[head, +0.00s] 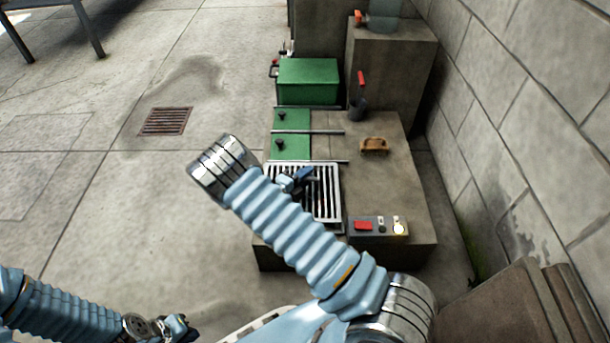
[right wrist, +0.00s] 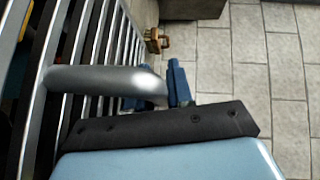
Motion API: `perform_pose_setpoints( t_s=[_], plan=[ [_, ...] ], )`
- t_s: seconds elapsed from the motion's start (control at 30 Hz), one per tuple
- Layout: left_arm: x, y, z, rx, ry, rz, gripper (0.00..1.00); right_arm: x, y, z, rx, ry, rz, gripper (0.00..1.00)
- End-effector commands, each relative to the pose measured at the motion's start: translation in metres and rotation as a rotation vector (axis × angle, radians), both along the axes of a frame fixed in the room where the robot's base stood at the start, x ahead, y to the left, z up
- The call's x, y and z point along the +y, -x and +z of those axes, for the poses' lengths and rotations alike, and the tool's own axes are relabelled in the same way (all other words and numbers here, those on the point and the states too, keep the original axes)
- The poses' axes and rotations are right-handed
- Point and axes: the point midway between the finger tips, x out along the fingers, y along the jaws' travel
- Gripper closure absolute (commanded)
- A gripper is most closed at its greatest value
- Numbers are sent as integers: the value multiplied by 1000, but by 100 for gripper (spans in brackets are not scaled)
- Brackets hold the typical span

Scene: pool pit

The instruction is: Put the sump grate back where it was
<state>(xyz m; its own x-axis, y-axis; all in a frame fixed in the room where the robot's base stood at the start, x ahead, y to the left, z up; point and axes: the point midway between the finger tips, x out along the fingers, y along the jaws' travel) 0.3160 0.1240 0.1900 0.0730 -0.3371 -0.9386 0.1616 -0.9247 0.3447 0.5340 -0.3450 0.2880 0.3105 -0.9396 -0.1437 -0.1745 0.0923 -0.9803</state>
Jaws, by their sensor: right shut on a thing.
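The sump grate (head: 328,208) is a silver barred panel with a raised handle. It is over the left part of the concrete block's top, next to the green panels. My right gripper (head: 296,180) is shut on the grate, apparently at its handle. In the right wrist view the bars of the grate (right wrist: 75,100) fill the left side, and the blue fingers (right wrist: 172,88) of the gripper are at the end of the round handle. I cannot tell whether the grate rests on the block or hangs just above it. My left gripper (head: 172,328) is low at the left, away from the block; its jaws are unclear.
A rusty drain (head: 165,121) lies in the clear floor. A wall (head: 510,120) bounds the right.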

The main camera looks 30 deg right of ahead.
Motion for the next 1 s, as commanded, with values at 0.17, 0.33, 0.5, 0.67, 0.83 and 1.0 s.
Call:
perform_pose_setpoints(
  t_s=[0.17,0.33,0.5,0.67,0.83,1.0],
  plan=[
    [-1,0,-15,3,4,-2,100,0,0,-15,-2,2,0,100],
    [-2,1,-14,3,5,-2,100,0,0,-15,-3,2,0,100],
    [-2,1,-14,3,5,-2,100,0,0,-15,-2,1,1,100],
    [-2,1,-15,3,5,-2,100,0,0,-16,-2,1,1,100],
    [-2,0,-16,3,5,-2,100,0,0,-18,-2,1,1,74],
    [-2,1,-16,3,5,-2,100,0,0,-18,-2,1,1,49]
  ],
)
